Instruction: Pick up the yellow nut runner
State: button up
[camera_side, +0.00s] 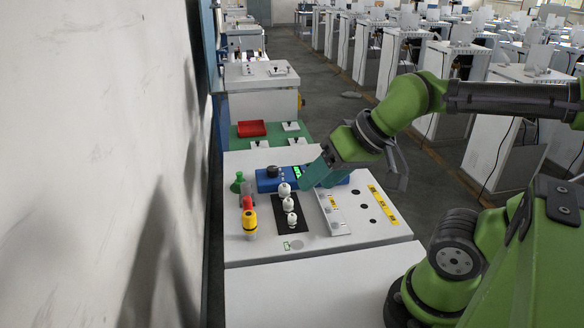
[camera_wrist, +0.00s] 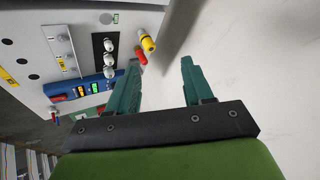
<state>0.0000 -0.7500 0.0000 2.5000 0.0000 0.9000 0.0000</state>
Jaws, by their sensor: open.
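My gripper (camera_side: 308,182) has teal fingers and hangs above the blue unit, to the right of and behind the yellow nut runner. In the wrist view my gripper (camera_wrist: 160,62) is open, with nothing held between its fingers.
A blue unit (camera_side: 268,181) with a green display lies under my gripper. Several white knobs (camera_side: 290,203) stand on a black panel between the gripper and the nut runner. A grey plate (camera_side: 333,213) lies right of them. A white wall (camera_side: 100,160) runs along the left.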

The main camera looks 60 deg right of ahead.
jog(key=shift+o, duration=0.5)
jog(key=shift+o, duration=1)
jog(key=n+g+h, duration=0.2)
jog(key=n+g, duration=0.2)
jog(key=g, duration=0.3)
send_near(249, 214)
notch_tip(249, 214, down, 7)
jog(key=shift+w+d+r, duration=0.1)
jog(key=shift+r, duration=0.05)
jog(key=shift+f, duration=2.7)
